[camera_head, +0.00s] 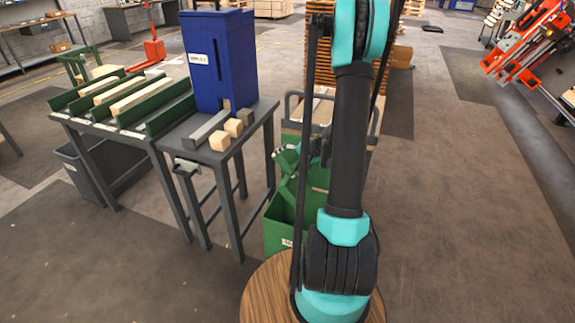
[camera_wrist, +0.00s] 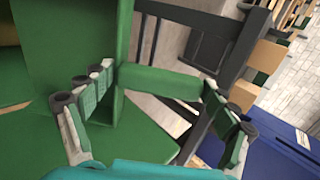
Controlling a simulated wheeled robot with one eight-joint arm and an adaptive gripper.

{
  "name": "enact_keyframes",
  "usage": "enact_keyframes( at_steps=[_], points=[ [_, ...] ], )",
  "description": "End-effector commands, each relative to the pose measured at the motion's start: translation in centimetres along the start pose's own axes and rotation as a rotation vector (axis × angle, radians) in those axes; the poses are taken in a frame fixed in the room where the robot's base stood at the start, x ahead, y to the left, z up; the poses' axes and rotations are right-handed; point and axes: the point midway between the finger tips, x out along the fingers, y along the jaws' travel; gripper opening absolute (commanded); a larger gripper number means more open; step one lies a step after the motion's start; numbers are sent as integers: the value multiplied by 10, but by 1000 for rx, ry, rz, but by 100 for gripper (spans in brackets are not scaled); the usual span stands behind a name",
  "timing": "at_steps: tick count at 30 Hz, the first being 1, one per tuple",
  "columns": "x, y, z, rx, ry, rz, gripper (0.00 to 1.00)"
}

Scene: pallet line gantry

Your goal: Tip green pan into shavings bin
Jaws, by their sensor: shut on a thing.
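In the wrist view my gripper (camera_wrist: 158,79) has its two fingers wide apart, with the tips against the ends of a green bar. The bar appears to be part of the green pan (camera_wrist: 155,81), and my gripper is shut on it. Green panels fill the left of that view; I cannot tell which belong to the pan and which to the bin. In the head view the green shavings bin (camera_head: 277,232) stands on the floor, partly behind my arm. My gripper and the pan are mostly hidden by my arm, over the bin. The pan's contents cannot be made out.
A dark table (camera_head: 186,139) left of the bin holds a blue cabinet (camera_head: 219,62) and wooden blocks (camera_head: 232,127). Green rails (camera_head: 170,107) with boards adjoin it. A stack of wooden slats (camera_head: 319,70) stands behind my arm. The floor at right is clear.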

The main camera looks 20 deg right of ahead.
Motion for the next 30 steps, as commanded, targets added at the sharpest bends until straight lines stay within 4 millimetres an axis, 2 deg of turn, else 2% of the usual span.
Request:
enact_keyframes(
  at_steps=[30],
  points=[
    [34, -14, 0, -2, 0, 202, 53]
  ],
)
